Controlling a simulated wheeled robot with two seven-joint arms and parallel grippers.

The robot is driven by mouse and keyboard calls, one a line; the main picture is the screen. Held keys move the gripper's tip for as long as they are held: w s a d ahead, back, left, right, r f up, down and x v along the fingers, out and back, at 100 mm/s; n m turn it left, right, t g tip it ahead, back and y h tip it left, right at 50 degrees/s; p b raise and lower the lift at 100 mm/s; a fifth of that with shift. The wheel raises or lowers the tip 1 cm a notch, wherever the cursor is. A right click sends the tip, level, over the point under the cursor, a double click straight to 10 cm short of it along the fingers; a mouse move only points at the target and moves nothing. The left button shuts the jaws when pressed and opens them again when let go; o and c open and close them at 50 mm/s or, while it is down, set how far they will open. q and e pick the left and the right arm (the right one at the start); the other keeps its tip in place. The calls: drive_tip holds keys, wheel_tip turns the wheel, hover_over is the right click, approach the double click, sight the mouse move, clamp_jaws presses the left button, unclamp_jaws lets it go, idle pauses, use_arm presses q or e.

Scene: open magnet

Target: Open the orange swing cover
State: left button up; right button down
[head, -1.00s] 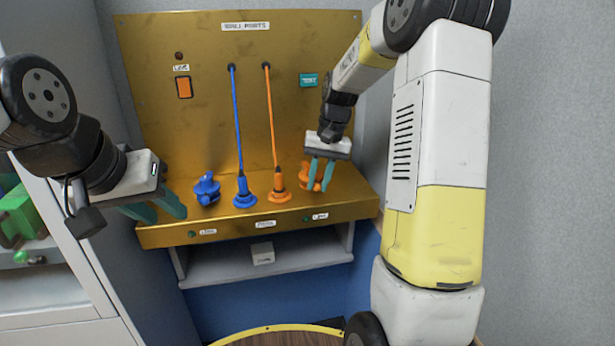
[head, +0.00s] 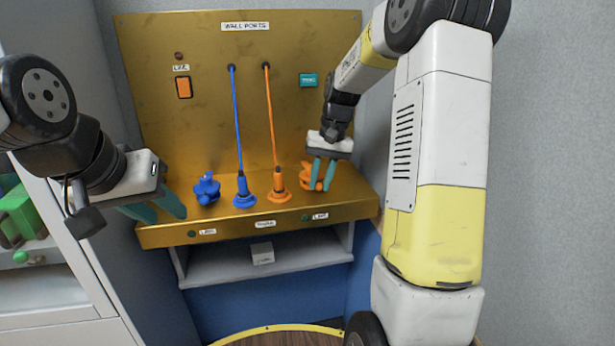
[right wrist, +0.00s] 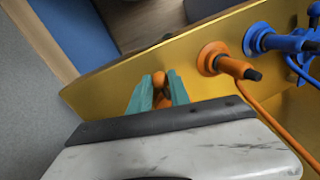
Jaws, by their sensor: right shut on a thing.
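The orange swing cover (head: 308,177) stands at the right end of the gold ledge, partly hidden behind my right gripper. My right gripper (head: 322,188) has its teal fingers pointing down at the cover. In the right wrist view, the fingers (right wrist: 158,90) are shut on an orange part of the cover (right wrist: 159,80), which shows between them. My left gripper (head: 165,208) is at the left end of the ledge, its teal fingers apart and empty, left of the blue swing cover (head: 206,188).
A blue plug (head: 243,194) and an orange plug (head: 279,190) with cords stand on the gold ledge (head: 160,236). A white shelf lies below. Green things sit at far left.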

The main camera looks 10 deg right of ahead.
drive_tip(key=shift+w+d+n, duration=0.15)
drive_tip(key=shift+d+n, duration=0.35)
drive_tip(key=shift+d, duration=0.25)
drive_tip(key=w+d+n, duration=0.1)
drive_tip(key=d+n, duration=0.1)
drive_tip(key=w+d+n, duration=0.1)
drive_tip(key=d+n, duration=0.1)
drive_tip(key=d, duration=0.1)
drive_tip(key=w+d+n+g, duration=0.1)
drive_tip(key=w+d+n, duration=0.1)
drive_tip(key=shift+d, duration=0.25)
drive_tip(key=shift+w+d+n+g+h, duration=0.3)
drive_tip(key=shift+w+d+n, duration=0.75)
drive_tip(key=shift+n, duration=0.35)
drive_tip(key=c, duration=1.2)
unclamp_jaws()
drive_tip(key=shift+c, duration=0.2)
wheel_tip(320, 180, up, 8)
drive_tip(key=w+d, duration=0.1)
